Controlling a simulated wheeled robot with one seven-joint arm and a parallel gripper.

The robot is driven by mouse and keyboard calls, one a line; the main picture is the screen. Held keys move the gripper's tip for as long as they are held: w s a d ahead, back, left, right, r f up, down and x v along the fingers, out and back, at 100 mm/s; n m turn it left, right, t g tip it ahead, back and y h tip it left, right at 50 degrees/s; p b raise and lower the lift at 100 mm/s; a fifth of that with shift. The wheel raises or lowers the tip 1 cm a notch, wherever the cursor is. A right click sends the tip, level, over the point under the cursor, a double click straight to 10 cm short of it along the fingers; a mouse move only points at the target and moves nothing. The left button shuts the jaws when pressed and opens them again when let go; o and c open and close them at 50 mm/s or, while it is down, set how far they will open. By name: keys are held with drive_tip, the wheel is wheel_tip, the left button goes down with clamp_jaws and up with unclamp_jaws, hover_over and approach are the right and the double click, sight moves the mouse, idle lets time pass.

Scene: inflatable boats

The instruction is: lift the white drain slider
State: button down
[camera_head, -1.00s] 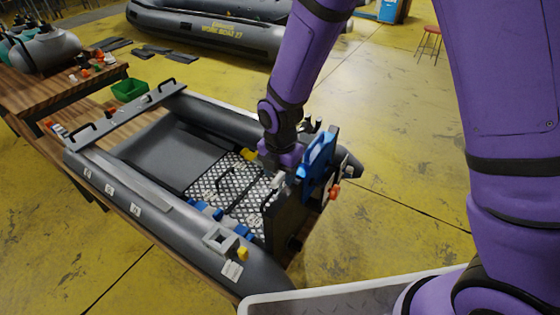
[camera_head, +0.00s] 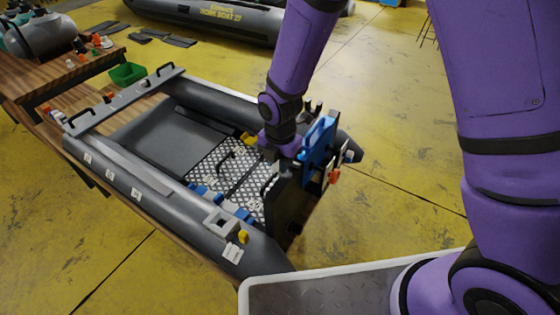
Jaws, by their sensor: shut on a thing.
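My gripper (camera_head: 273,157) is low at the inner side of the dark transom (camera_head: 288,207), at the near right end of the small grey inflatable boat (camera_head: 150,200). Its jaws are shut on a small part there, at the place of the white drain slider. The slider is mostly hidden by the gripper and the transom, and its outline is too small to make out. I cannot tell whether it has risen.
A blue bracket (camera_head: 318,142) stands on the transom close to my gripper's right. Blue fittings and a grey square frame (camera_head: 221,221) sit on the near tube. Yellow floor lies open to the right.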

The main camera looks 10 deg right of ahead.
drive_tip(key=shift+d+r, duration=0.1)
drive_tip(key=shift+r, duration=2.2)
drive_tip(key=c, duration=0.9)
unclamp_jaws()
drive_tip(key=shift+r, duration=0.1)
drive_tip(key=shift+r, duration=3.5)
